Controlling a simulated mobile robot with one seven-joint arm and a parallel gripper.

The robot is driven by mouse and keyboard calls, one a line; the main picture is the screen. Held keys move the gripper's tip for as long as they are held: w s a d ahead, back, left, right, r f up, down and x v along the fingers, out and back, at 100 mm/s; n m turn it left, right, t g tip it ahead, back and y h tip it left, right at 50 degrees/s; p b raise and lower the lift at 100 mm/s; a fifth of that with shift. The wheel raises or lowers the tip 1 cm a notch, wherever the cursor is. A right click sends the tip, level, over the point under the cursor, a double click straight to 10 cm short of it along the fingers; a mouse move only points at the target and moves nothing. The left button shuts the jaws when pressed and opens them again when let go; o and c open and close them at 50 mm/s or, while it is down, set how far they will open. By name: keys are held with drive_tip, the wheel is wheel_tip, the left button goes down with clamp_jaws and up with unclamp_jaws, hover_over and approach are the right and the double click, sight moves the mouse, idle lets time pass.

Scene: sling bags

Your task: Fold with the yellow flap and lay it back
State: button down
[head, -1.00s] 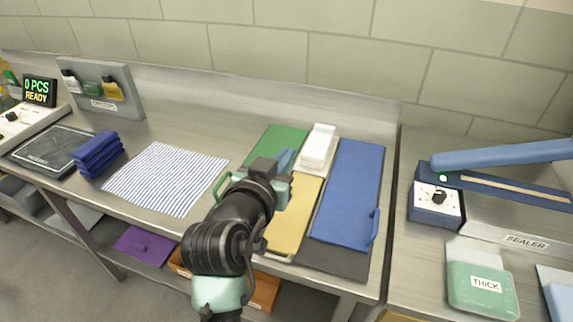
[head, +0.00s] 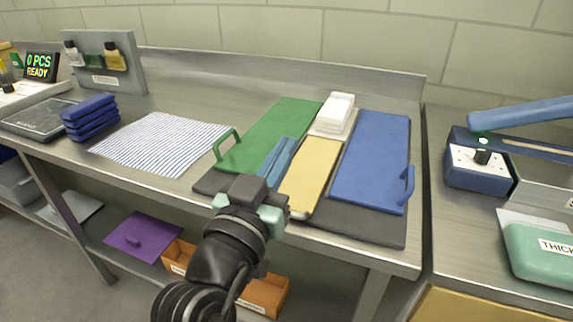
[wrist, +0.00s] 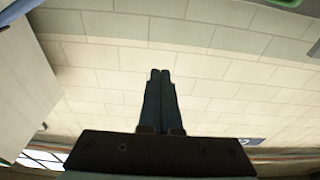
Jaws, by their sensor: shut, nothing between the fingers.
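The folding board lies on the steel bench, with a dark base (head: 365,226), a green flap (head: 275,130) on the left and a blue flap (head: 370,160) on the right. The yellow flap (head: 312,172) lies flat between them at the near end. A white folded bundle (head: 337,108) rests just beyond it. My gripper (head: 286,146) is over the board's near left part, beside the yellow flap, hiding some of the green flap. Its two blue fingers are together and empty. In the wrist view the shut gripper (wrist: 160,75) points at the tiled wall.
A striped cloth (head: 160,142) and a stack of dark blue folded pieces (head: 90,117) lie to the left. A sealer (head: 485,165) stands on the right bench. Orange bins (head: 262,296) and a purple piece (head: 145,237) are on the lower shelf.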

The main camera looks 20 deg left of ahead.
wheel_tip(320, 180, down, 11)
drive_tip(key=s+t+b, duration=0.2)
drive_tip(key=t+b, duration=0.2)
drive_tip(key=b, duration=1.7)
drive_tip(key=shift+s+b, duration=0.35)
drive_tip(key=shift+s, duration=0.05)
drive_tip(key=shift+f, duration=0.1)
